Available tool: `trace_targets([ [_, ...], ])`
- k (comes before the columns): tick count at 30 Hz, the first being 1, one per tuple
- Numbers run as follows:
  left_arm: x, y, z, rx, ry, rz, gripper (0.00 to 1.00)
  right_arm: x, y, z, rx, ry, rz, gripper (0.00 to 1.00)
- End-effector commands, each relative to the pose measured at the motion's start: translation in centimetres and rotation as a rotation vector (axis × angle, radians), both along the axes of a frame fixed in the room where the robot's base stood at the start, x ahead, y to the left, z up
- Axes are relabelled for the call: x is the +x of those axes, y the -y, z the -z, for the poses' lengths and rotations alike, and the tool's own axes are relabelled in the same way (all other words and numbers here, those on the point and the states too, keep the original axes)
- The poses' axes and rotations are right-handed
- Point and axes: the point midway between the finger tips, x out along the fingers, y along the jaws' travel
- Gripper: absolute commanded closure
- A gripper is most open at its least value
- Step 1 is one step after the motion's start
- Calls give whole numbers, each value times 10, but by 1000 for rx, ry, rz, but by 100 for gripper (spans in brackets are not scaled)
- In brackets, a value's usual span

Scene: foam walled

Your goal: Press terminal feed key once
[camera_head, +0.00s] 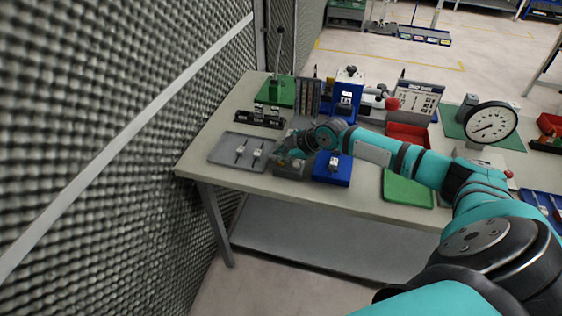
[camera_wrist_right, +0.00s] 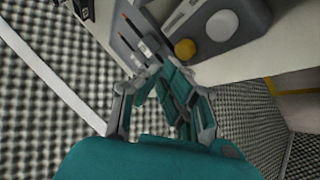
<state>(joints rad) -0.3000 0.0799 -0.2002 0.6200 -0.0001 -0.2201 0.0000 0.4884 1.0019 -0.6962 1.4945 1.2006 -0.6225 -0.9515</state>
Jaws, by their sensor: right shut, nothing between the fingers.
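A small dark grey box (camera_head: 289,169), which looks like the terminal, sits near the front edge of the bench. In the right wrist view this box (camera_wrist_right: 245,38) has a yellow round key (camera_wrist_right: 185,49) and a larger pale grey round key (camera_wrist_right: 222,25). I cannot read any label that names the feed key. My right gripper (camera_head: 283,152) is shut and empty, above the bench at the back of the box. In the right wrist view the gripper (camera_wrist_right: 165,85) is beside the box, apart from the yellow key. My left gripper is out of view.
A grey tray (camera_head: 225,149) with two small parts lies left of the box. A blue block (camera_head: 331,178) stands close on its right. Behind are a black rack (camera_head: 260,119), a green base with a lever (camera_head: 276,94) and a blue device (camera_head: 349,88). A foam wall borders the left.

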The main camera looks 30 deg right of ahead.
Motion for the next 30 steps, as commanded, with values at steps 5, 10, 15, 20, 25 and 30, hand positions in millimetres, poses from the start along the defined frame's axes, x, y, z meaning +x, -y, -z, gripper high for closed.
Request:
trace_targets([
  [5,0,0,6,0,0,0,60,0,0,7,0,0,0,100],
  [10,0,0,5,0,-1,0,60,0,0,7,0,0,0,100],
  [15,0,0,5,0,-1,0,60,0,0,7,0,0,0,100],
  [20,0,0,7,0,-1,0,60,0,0,8,0,0,0,100],
  [25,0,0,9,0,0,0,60,0,0,11,0,0,0,100],
  [30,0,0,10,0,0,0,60,0,0,13,0,0,0,100],
])
